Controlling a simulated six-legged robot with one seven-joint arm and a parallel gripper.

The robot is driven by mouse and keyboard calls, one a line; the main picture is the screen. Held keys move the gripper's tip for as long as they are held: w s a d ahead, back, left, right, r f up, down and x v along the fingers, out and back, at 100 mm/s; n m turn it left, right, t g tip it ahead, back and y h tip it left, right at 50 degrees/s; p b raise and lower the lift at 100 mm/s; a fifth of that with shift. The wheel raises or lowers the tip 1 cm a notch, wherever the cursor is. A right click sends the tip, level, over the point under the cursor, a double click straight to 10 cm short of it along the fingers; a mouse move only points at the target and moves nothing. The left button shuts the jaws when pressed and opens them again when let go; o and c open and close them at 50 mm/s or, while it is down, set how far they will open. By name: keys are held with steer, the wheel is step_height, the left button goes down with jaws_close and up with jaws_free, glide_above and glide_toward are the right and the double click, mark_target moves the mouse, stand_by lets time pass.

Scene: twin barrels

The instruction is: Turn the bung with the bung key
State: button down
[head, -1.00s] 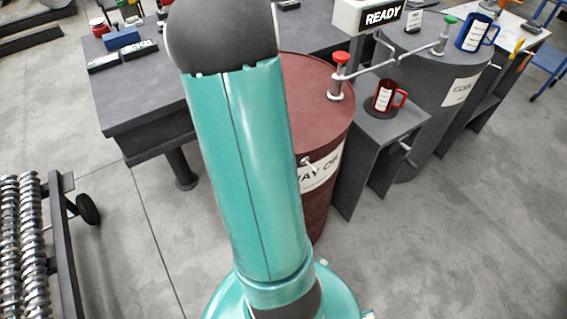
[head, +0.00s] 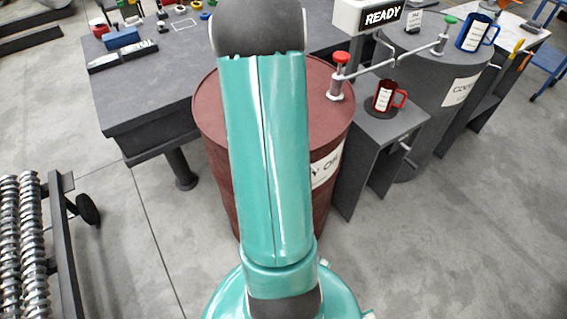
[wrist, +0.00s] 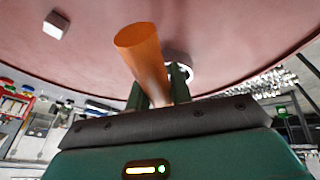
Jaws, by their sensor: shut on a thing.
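In the wrist view my gripper (wrist: 160,92) is shut on the orange handle (wrist: 143,55) of what looks like the bung key. A pale round fitting (wrist: 178,66), perhaps the bung, shows on the red barrel top just behind the fingers. The key's working end is hidden, so I cannot tell whether it sits in the fitting. In the head view the red barrel (head: 215,135) stands behind my arm, which hides my gripper, the key and part of the barrel top.
A red-knobbed pump (head: 339,80) stands on the barrel's right side. A red mug (head: 384,97) sits on a grey stand beside it. A grey barrel (head: 410,75) with a green-knobbed pump is further right. A dark table (head: 140,115) lies left. A small grey block (wrist: 56,24) is on the barrel top.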

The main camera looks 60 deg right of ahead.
steer(key=shift+w+d+f+n+y, duration=0.15)
steer(key=shift+n+y, duration=0.1)
steer(key=shift+n, duration=0.2)
steer(key=shift+d+f+n+y, duration=0.15)
steer(key=shift+n+y, duration=0.1)
steer(key=shift+n, duration=0.2)
steer(key=n, duration=0.1)
steer(key=w+n+y, duration=0.1)
steer(key=n, duration=0.1)
steer(key=shift+d+g, duration=0.3)
steer(key=shift+d, duration=0.05)
steer(key=c, duration=1.2)
jaws_free()
steer(key=shift+w+r+n, duration=0.15)
steer(key=shift+n, duration=0.15)
steer(key=shift+o, duration=0.2)
steer(key=shift+r, duration=0.1)
steer(key=w+r+v, duration=0.1)
steer(key=w+v, duration=0.1)
steer(key=v, duration=1.8)
steer(key=shift+w+a, duration=0.15)
steer(key=shift+a, duration=0.2)
steer(key=shift+r, duration=0.1)
